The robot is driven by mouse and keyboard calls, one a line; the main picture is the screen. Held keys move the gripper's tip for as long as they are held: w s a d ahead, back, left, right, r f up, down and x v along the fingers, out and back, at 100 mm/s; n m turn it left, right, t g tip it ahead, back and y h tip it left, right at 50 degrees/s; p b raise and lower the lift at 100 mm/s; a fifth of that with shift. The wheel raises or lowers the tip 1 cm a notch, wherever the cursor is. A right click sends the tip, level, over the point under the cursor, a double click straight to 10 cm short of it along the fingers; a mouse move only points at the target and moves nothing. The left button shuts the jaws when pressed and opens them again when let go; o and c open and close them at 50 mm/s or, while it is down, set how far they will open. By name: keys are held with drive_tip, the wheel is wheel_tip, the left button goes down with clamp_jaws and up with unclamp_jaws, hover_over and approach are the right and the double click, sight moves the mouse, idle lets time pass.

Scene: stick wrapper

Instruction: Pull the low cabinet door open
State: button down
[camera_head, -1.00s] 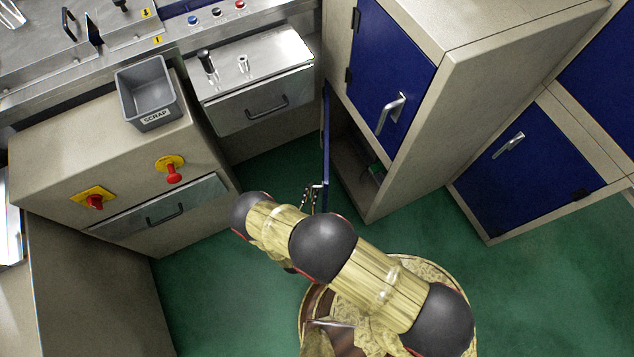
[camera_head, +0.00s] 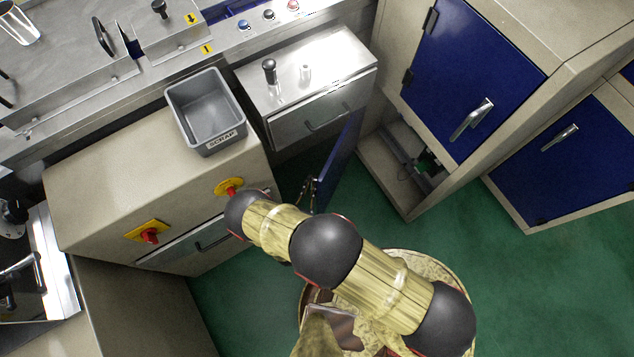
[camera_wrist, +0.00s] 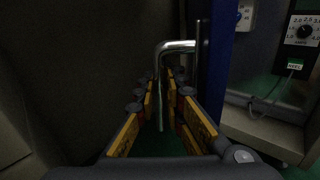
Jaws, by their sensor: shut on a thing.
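The low cabinet door (camera_head: 342,160) is blue and swung wide open on the left side of the cabinet, seen at a steep angle in the head view. In the wrist view its blue edge (camera_wrist: 218,50) stands right of my gripper. My gripper (camera_head: 310,192) is at the door's outer side; in the wrist view my gripper (camera_wrist: 163,92) is shut on the bright metal door handle (camera_wrist: 176,47), with the fingers on both sides of the bar. The low compartment (camera_head: 400,165) shows its inside, with a green-lit part in it.
A drawer unit with a metal top (camera_head: 318,80) stands close behind the open door. A beige console with a grey scrap bin (camera_head: 207,112) is at left. The upper blue door (camera_head: 470,75) is closed. Green floor (camera_head: 440,235) is clear at right.

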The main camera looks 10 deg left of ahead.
drive_tip(key=shift+w+a, duration=0.1)
drive_tip(key=shift+a, duration=0.25)
drive_tip(key=c, duration=1.9)
unclamp_jaws()
